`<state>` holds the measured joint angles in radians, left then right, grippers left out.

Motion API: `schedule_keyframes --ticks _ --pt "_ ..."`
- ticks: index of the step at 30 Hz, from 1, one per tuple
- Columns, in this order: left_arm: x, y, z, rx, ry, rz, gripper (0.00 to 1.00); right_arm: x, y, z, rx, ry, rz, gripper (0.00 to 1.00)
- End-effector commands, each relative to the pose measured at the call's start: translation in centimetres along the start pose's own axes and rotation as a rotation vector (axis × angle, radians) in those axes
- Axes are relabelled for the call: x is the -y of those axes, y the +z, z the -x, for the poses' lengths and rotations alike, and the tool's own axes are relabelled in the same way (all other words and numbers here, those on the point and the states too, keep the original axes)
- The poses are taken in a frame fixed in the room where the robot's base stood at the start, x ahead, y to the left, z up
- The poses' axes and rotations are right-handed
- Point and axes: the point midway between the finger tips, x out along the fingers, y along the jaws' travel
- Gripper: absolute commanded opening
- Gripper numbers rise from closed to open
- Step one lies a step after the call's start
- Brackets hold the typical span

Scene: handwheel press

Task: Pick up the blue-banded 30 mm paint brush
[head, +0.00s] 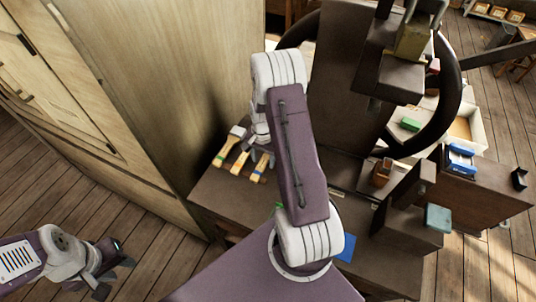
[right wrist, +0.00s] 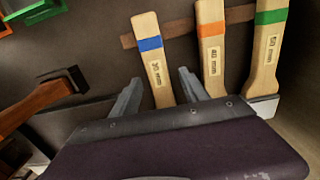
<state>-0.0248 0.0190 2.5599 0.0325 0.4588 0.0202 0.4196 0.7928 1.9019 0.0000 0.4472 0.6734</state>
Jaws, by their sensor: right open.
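The blue-banded 30 mm brush (right wrist: 151,58) has a pale wooden handle with a blue band and a "30 mm" label in the right wrist view. My right gripper (right wrist: 158,82) is open, with one finger on each side of this brush's lower handle. The brush's lower end is hidden behind the gripper body. In the head view the brush (head: 260,167) lies on the dark bench, beside my right gripper, which is mostly hidden by my arm. My left gripper (head: 117,268) is at the lower left over the floor, away from the bench; its jaw state is unclear.
An orange-banded 40 mm brush (right wrist: 212,50) and a green-banded 50 mm brush (right wrist: 267,48) lie close on the right in the wrist view. A brown-handled tool (right wrist: 42,103) is at left. In the head view a wooden cabinet (head: 150,80) stands beside the bench.

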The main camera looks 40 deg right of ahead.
Motion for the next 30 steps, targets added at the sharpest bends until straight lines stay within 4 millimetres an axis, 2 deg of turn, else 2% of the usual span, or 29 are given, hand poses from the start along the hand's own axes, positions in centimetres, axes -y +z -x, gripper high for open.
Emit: schedule_keyframes --ticks 2,3,8,9,17,20,27,30 --pt "0.0 0.0 0.0 0.000 0.000 0.000 0.36 0.0 0.0 0.0 0.000 0.000 0.000 0.53" --pt "0.0 0.0 0.0 0.000 0.000 0.000 0.36 0.0 0.0 0.1 0.000 0.000 0.000 0.47" --pt "0.0 0.0 0.0 0.000 0.000 0.000 0.36 0.0 0.0 0.1 0.000 0.000 0.000 0.03" --pt "0.0 0.0 0.0 0.000 0.000 0.000 0.36 0.0 0.0 0.1 0.000 0.000 0.000 0.00" --pt "0.0 0.0 0.0 0.000 0.000 0.000 0.36 0.0 0.0 0.4 -0.001 -0.001 0.000 0.00" --pt "0.0 0.0 0.2 0.000 0.000 0.000 0.36 0.1 -0.1 2.0 -0.004 -0.003 0.000 0.00" --pt "0.0 -0.1 0.6 0.000 0.000 0.000 0.36 0.1 -0.1 7.8 -0.005 -0.004 0.000 0.00" --pt "0.0 -0.1 0.7 0.000 0.000 0.000 0.36 0.1 -0.1 9.3 -0.003 -0.003 0.000 0.00"
